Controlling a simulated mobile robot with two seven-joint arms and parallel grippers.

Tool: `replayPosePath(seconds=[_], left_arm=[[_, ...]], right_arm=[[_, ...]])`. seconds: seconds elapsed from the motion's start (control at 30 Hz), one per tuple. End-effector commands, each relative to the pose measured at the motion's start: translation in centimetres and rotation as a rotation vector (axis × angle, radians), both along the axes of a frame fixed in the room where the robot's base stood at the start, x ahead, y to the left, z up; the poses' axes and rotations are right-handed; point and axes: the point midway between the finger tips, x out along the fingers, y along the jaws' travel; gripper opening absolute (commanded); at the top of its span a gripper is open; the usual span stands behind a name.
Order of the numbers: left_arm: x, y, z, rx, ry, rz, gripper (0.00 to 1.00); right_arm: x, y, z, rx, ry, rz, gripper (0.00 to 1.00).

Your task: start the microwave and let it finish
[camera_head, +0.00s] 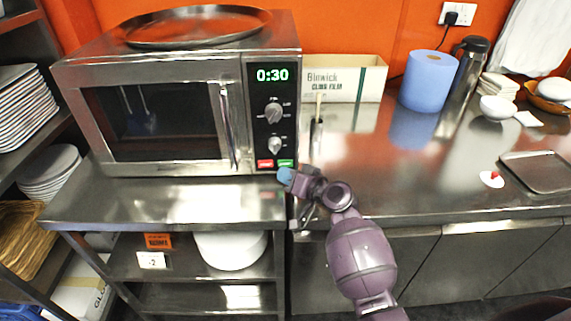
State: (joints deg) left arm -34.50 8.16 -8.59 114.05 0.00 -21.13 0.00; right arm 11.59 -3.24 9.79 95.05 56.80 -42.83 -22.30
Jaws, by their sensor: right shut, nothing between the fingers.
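The steel microwave (165,120) stands on the counter at the left, with its door shut. Its green display (272,75) reads 0:30. Two round knobs sit below the display, with a red button (265,163) and a green button (286,163) at the panel's bottom. My right gripper (285,175) is shut and empty. Its blue-tipped end is just below the green button in the picture; I cannot tell whether it touches the microwave. My left gripper is not in view.
A round metal tray (197,27) lies on top of the microwave. A cling film box (345,79), a blue paper roll (428,82) and a flask (466,68) stand to the right. Plates fill shelves at the left. The counter's middle right is mostly clear.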

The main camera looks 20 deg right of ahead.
Motion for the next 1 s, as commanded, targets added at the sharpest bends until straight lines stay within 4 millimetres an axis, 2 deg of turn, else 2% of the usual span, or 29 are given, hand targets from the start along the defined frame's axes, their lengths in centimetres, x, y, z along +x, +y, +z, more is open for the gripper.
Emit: replayPosePath(seconds=[0.03, 0.87, 1.0], left_arm=[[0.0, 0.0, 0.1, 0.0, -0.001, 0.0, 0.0], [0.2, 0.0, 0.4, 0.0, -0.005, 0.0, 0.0], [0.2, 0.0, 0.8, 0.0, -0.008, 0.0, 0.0]], right_arm=[[0.9, -1.0, 1.3, -0.022, -0.039, -0.028, 0.0], [0.3, -1.1, 1.7, -0.021, -0.041, -0.027, 0.0], [-0.4, -0.9, 1.8, -0.021, -0.042, -0.028, 0.0]])
